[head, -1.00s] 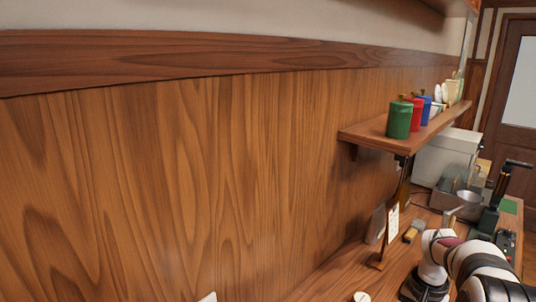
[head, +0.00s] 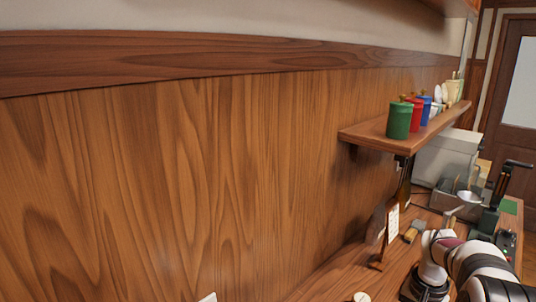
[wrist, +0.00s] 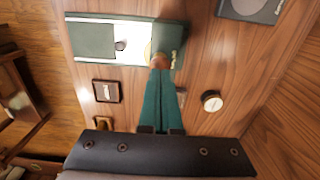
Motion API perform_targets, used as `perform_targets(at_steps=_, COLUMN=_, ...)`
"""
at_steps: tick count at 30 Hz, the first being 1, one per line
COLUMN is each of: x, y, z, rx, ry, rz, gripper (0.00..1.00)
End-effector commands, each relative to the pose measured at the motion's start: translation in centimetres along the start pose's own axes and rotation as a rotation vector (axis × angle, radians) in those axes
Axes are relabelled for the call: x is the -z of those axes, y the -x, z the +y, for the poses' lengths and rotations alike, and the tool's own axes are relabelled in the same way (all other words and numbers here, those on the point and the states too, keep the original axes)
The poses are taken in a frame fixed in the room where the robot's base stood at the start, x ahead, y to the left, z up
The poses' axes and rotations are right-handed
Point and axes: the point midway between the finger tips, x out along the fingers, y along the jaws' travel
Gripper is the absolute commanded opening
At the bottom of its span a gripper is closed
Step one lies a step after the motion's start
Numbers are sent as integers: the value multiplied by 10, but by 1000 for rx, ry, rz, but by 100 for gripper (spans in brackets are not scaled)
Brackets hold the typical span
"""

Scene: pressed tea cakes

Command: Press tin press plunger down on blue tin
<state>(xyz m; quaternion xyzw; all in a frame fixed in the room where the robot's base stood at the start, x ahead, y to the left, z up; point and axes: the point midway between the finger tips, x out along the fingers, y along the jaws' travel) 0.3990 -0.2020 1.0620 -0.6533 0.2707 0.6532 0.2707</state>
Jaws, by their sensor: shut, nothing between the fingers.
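In the wrist view, my gripper (wrist: 160,75) has its tapered teal fingers together, with nothing held. The tips meet a small brown piece at the edge of a green-framed base (wrist: 168,45) with a white plate; I cannot tell if they touch it. In the head view, the dark green press with a black lever (head: 497,195) stands on the counter at the right, beyond my white arm. My fingers are not clear there. The plunger cannot be made out. A blue tin (head: 426,104) stands on the wall shelf; no blue tin is visible at the press.
The wall shelf (head: 375,136) also holds a green tin (head: 399,120) and a red tin (head: 416,112). In the wrist view, a round dial-like object (wrist: 212,101) and small dark-framed tile (wrist: 107,91) lie on the wood.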

Motion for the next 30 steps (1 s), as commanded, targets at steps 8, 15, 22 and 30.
perform_targets(at_steps=8, x=0, y=0, z=0, rx=0, ry=0, rz=0, gripper=0)
perform_targets(at_steps=15, x=0, y=-5, z=0, rx=0, ry=0, rz=-2, gripper=0)
perform_targets(at_steps=22, x=0, y=-12, z=0, rx=0, ry=0, rz=-1, gripper=0)
perform_targets(at_steps=30, x=0, y=-20, z=0, rx=0, ry=0, rz=0, gripper=0)
